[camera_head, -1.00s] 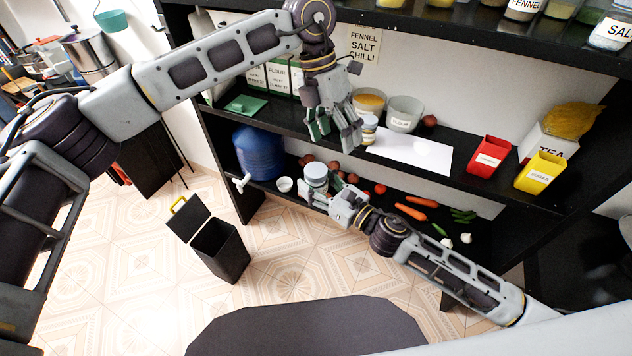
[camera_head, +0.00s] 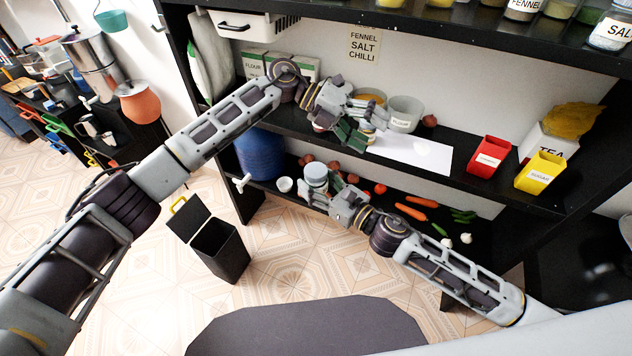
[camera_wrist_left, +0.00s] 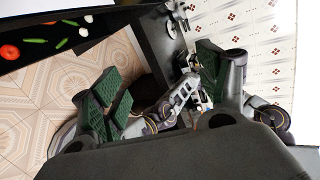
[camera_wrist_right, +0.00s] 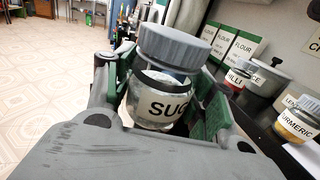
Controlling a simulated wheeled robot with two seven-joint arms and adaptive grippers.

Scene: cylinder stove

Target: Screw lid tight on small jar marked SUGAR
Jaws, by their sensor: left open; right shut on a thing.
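The small glass jar (camera_wrist_right: 160,105), with a label partly read as "SUG", stands near upright between my right gripper's green pads in the right wrist view. Its grey lid (camera_wrist_right: 176,46) sits on top; I cannot tell how tight it is. In the head view the jar and lid (camera_head: 316,172) are in front of the lower shelf. My right gripper (camera_head: 322,189) is shut on the jar. My left gripper (camera_head: 370,130) is open and empty at the middle shelf, above and to the right of the jar. Its spread green pads show in the left wrist view (camera_wrist_left: 160,82).
A white sheet (camera_head: 425,155), a red box (camera_head: 488,157) and a yellow box (camera_head: 540,174) lie to the right on the middle shelf. Vegetables (camera_head: 411,211) lie on the lower shelf. A black bin (camera_head: 220,250) stands on the floor.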

